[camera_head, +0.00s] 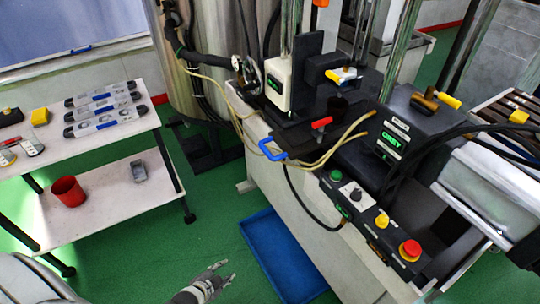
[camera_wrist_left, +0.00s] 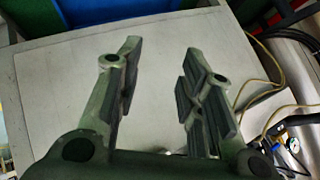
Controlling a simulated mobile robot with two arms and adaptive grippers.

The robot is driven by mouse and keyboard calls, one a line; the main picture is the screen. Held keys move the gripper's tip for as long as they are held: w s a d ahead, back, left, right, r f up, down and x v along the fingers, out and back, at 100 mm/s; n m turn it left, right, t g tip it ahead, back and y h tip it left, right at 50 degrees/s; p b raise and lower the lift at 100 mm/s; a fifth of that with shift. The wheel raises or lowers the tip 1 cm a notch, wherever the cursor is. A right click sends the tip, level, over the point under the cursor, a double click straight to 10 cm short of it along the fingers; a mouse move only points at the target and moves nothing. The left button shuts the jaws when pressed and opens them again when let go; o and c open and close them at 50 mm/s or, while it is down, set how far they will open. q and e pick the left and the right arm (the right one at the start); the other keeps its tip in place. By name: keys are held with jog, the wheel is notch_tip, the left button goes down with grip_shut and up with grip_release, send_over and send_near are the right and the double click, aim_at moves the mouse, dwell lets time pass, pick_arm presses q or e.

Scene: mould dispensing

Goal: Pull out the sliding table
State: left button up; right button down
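A blue loop handle (camera_head: 272,150) sticks out at the front left edge of the dark plate (camera_head: 305,138) on the machine, which looks like the sliding table. The plate lies between the machine's posts. My left gripper (camera_head: 218,276) is low in the head view, below and left of the handle and well apart from it. In the left wrist view my left gripper (camera_wrist_left: 163,62) has its two fingers spread with nothing between them. They face the machine's pale side panel (camera_wrist_left: 75,85). The handle does not show clearly there. My right gripper is not in view.
A blue tray (camera_head: 249,222) lies on the green floor beside the machine. A control panel with buttons (camera_head: 375,222) is on the machine's front. Hoses (camera_head: 330,152) pass near the handle. A white two-level cart (camera_head: 110,205) stands at the left, with open floor between.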

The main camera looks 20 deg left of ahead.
pick_arm(q)
jog(key=w+r+m+t+b, duration=0.2)
jog(key=w+r+m+t, duration=0.2)
jog(key=w+r, duration=0.7)
jog(key=m+t+h+b, duration=0.2)
jog(key=m+t+h, duration=0.35)
jog(key=m, duration=0.25)
send_near(266, 149)
jog(key=shift+n+t+y, duration=0.25)
jog(key=shift+n+y, duration=0.05)
jog(key=shift+y, duration=0.05)
jog(key=x, duration=0.6)
jog(key=f+x, duration=0.1)
jog(key=x, duration=0.3)
jog(key=shift+d+p, duration=0.2)
jog(key=shift+p, duration=0.15)
grip_shut()
